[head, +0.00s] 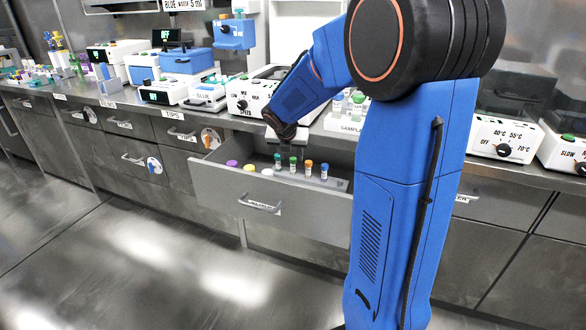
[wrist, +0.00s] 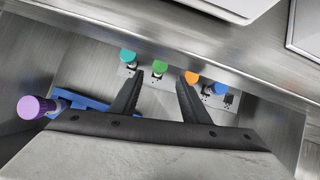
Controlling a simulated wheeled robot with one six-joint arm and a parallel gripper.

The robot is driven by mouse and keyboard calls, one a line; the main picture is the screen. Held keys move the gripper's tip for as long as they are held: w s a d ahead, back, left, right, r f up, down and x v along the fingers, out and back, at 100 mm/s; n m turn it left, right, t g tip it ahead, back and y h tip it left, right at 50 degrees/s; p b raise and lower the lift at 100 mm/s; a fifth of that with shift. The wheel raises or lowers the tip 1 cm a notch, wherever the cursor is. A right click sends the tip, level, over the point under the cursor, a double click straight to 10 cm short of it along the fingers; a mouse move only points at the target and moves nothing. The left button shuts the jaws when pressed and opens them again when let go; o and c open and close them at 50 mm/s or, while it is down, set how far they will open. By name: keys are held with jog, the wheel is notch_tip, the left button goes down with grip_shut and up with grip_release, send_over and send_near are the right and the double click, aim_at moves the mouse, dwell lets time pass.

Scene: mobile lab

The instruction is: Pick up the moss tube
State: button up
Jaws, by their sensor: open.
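The moss tube, which I take to be the green-capped one (head: 293,162), stands upright in a pale rack inside the open drawer. Its green cap also shows in the wrist view (wrist: 160,67), between and just beyond my fingertips. My gripper (wrist: 158,82) is open and empty, pointing down over the drawer. In the head view my gripper (head: 283,138) hangs above the rack, and its fingertips are hard to make out. A teal-capped tube (wrist: 128,56) stands left of the green one. An orange-capped tube (wrist: 192,76) stands right, close to my right finger.
A blue-capped tube (wrist: 220,88) stands at the rack's right. A purple-capped tube (wrist: 36,107) is at the drawer's left, near a yellow cap (head: 250,168). The drawer front (head: 270,205) and the counter edge bound the space. Machines line the counter above.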

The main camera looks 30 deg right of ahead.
aim_at(292, 161)
jog(key=shift+x, duration=2.85)
jog(key=shift+a, duration=0.15)
grip_shut()
